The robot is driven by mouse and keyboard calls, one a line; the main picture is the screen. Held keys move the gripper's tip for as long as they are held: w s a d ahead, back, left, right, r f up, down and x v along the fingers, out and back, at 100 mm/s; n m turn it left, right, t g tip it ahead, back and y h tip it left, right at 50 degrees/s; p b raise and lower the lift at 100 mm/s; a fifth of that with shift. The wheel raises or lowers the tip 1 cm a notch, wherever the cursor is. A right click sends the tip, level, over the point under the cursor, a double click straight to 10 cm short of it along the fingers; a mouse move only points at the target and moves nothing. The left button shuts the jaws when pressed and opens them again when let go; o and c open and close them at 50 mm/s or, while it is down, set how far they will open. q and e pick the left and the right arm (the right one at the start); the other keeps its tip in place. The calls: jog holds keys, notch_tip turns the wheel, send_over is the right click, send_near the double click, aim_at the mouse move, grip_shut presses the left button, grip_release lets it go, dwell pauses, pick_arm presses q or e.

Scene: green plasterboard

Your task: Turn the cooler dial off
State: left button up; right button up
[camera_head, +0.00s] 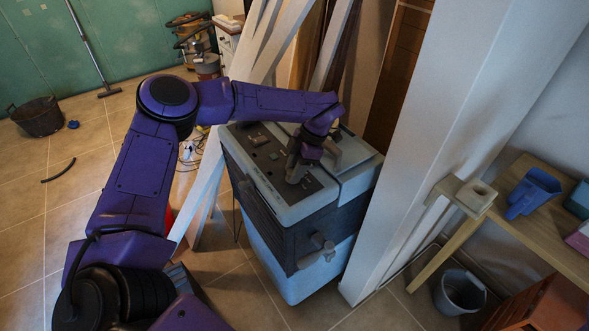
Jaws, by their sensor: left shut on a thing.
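The cooler (330,205) is a pale grey-blue box with a dark band around its middle, standing right of the picture's centre. Its top carries a dark control panel (262,150) with small raised parts. My left arm reaches over from the left, and my left gripper (294,176) points down at the panel's right part. It is shut on the cooler dial, which the fingers largely hide. The dial's setting cannot be read. My right gripper is not in view.
A tap-like handle (318,252) juts from the cooler's front. A white post (450,120) stands close on the right, and leaning white boards (203,185) stand at the left. A wooden table (540,225) and grey bucket (460,292) are at the right. Tiled floor is open at the left.

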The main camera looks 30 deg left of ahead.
pick_arm(q)
jog(key=n+h, duration=0.1)
jog(key=n, duration=0.2)
jog(key=shift+a+f+b, duration=0.1)
jog(key=shift+b, duration=0.3)
jog(key=n+h+b, duration=0.1)
jog(key=n+b, duration=0.1)
jog(key=n, duration=0.1)
jog(key=shift+w+n+g, duration=0.1)
jog(key=shift+n+g, duration=0.2)
jog(key=shift+g, duration=0.1)
jog(key=n+h+b, duration=0.1)
jog(key=n+b, duration=0.1)
jog(key=n, duration=0.1)
jog(key=shift+a+h, duration=0.15)
jog(key=shift+h, duration=0.15)
jog(key=shift+n+h+b, duration=0.5)
jog(key=shift+n+b, duration=0.6)
jog(key=shift+n, duration=0.3)
jog(key=shift+a, duration=0.1)
jog(key=o, duration=1)
jog(key=shift+o, duration=0.2)
jog(key=shift+r, duration=0.2)
